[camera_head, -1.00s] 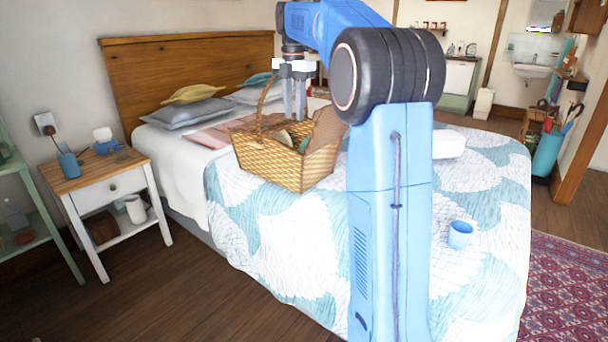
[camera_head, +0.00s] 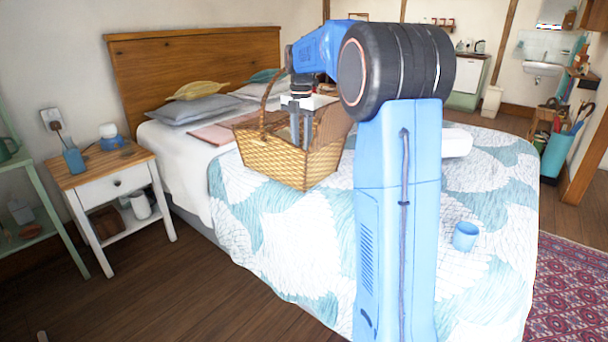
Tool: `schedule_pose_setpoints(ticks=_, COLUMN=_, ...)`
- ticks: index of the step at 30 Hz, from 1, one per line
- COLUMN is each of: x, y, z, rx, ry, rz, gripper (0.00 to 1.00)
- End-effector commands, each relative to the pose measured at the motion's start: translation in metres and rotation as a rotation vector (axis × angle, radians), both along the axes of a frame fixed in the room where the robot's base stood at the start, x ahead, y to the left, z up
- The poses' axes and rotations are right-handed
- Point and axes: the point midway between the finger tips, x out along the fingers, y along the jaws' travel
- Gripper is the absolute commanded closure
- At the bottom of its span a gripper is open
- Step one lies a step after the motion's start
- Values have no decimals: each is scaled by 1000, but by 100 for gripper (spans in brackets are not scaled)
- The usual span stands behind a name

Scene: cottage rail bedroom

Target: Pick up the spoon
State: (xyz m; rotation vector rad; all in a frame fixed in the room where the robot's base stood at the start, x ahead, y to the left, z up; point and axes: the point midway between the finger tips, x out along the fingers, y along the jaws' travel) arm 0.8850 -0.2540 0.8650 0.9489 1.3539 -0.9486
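I cannot make out a spoon in this view. A wicker basket (camera_head: 285,165) with a tall handle stands on the bed, and its inside is mostly hidden by its front wall and my gripper. My gripper (camera_head: 301,142) points straight down into the basket's opening. Its fingertips are at or just below the rim. The two fingers look close together, but the gap and anything between them are too small to tell.
The bed (camera_head: 285,245) fills the middle, with a blue cup (camera_head: 465,236) on its right part. A nightstand (camera_head: 105,170) with small items stands left. My arm hides part of the bed. The wooden floor (camera_head: 215,300) at front left is clear.

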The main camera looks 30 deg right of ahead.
Motion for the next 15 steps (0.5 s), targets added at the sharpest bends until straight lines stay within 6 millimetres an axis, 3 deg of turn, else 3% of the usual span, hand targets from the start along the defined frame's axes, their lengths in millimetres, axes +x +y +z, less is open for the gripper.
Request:
schedule_pose_setpoints(ticks=5, x=0, y=1, z=-10, rx=0, ry=2, rz=0, gripper=71)
schedule_pose_setpoints(ticks=15, x=1, y=5, z=-51, rx=1, ry=1, rz=0, gripper=71)
